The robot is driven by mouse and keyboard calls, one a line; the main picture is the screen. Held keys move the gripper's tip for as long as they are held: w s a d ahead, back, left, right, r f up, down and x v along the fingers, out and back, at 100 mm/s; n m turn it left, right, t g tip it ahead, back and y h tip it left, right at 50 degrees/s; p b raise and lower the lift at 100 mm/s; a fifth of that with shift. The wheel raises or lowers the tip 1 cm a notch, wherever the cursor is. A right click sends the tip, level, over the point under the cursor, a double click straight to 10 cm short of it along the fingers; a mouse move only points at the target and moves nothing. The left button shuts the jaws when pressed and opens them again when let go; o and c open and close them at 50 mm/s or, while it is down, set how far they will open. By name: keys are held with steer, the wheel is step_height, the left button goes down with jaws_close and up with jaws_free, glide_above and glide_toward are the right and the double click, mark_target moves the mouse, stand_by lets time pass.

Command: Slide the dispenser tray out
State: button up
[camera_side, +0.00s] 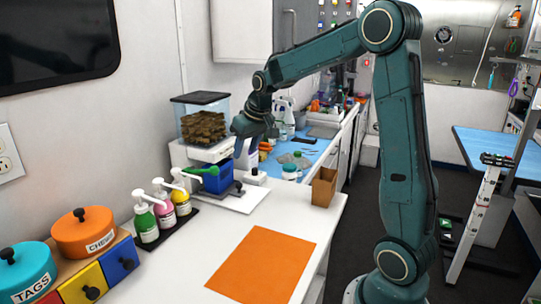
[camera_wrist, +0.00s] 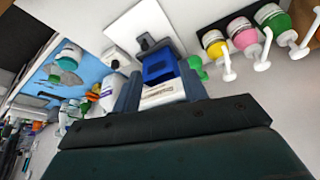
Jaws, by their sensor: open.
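The dispenser (camera_side: 208,152) stands against the wall in the side view, a white body under a clear bin of brown pieces with a black lid. Its blue tray (camera_side: 217,180) sits low at the front, with a green handle (camera_side: 202,170) beside it. The blue tray also shows in the wrist view (camera_wrist: 158,66), with a green part (camera_wrist: 197,64) to its right. My gripper (camera_side: 240,146) is open just above and in front of the tray. In the wrist view, the tray lies ahead between the fingers of my gripper (camera_wrist: 162,92); I cannot tell whether they touch it.
Several pump bottles (camera_side: 162,207) stand left of the dispenser. An orange mat (camera_side: 262,267) lies on the white counter, and a brown box (camera_side: 324,187) stands at its right edge. Colored drawers with round tins (camera_side: 84,232) are at the lower left. The counter around the mat is clear.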

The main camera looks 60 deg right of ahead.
mark_target(239, 184)
steer(key=w+d+f, duration=0.2)
steer(key=d+f, duration=0.1)
steer(key=d, duration=0.2)
steer(key=shift+w+d+f+m, duration=0.25)
steer(key=shift+w+f+m, duration=0.05)
steer(key=shift+f+m, duration=0.1)
steer(key=shift+x, duration=6.85)
steer(key=shift+s+d, duration=0.1)
steer(key=shift+d, duration=0.1)
jaws_close()
